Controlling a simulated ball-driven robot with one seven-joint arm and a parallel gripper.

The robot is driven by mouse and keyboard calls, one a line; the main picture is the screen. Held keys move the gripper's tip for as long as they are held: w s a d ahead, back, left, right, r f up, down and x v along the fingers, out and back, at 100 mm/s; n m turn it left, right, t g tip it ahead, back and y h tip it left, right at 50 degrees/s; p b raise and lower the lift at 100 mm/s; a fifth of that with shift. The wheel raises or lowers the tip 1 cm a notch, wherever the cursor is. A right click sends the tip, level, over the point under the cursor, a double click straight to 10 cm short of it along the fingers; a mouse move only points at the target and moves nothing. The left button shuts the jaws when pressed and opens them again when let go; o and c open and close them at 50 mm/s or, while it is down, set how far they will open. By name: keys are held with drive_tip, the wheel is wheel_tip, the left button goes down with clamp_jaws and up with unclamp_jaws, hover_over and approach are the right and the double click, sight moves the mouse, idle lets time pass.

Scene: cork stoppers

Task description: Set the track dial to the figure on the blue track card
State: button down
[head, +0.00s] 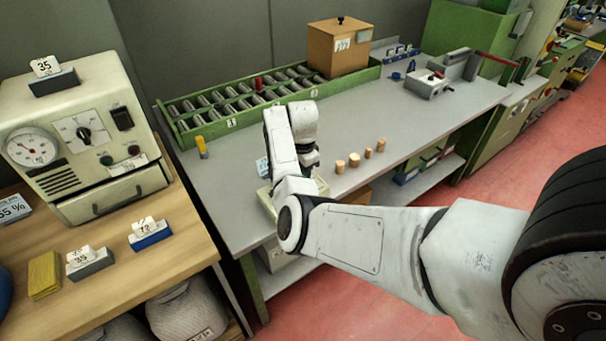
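A cream machine (75,127) stands on the wooden table at the left. On its front is a white dial plate with a black knob (84,134); the knob's setting is too small to read. A blue holder (151,238) with a white card (144,227) stands on the wooden table; its figure looks like 78 but is not clear. My gripper (311,160) is over the grey bench, well right of the machine. My own wrist partly hides it, and its fingers are too small to tell open from shut.
A round gauge (32,147) sits left of the knob. Grey holders carry cards reading 35 on the machine (53,80) and table (89,263). A yellow block (44,275) is nearby. Several corks (354,159) stand right of my gripper. A green rack (234,107) lines the bench back.

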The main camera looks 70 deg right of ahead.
drive_tip(key=c, duration=1.1)
unclamp_jaws()
drive_tip(key=shift+r, duration=0.2)
wheel_tip(320, 180, up, 11)
drive_tip(key=shift+f+b, duration=0.2)
drive_tip(key=shift+b, duration=0.35)
drive_tip(key=shift+f, duration=0.1)
